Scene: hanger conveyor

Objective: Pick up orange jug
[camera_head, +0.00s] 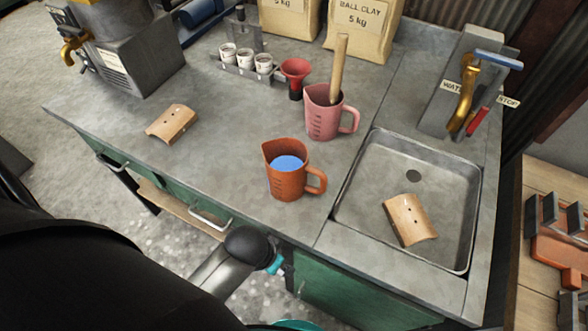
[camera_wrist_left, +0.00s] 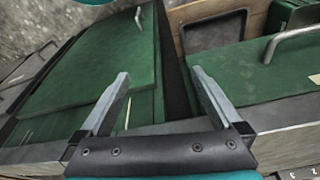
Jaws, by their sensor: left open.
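The orange jug (camera_head: 283,183) stands upright on the grey counter in the head view, left of the sink. Blue liquid shows inside it, and its handle points right. My left gripper (camera_wrist_left: 160,72) is open in the left wrist view, with nothing between its two fingers. It faces green cabinet fronts, and the jug does not show in that view. In the head view my arm is low in front of the counter, below the jug, and its fingers cannot be made out. My right gripper is not in view.
A pink jug (camera_head: 321,121) holding a wooden tool stands behind the orange jug, near a red funnel (camera_head: 296,70). A curved tan piece (camera_head: 172,122) lies to the left. The sink (camera_head: 363,222) holds another tan piece (camera_head: 410,219).

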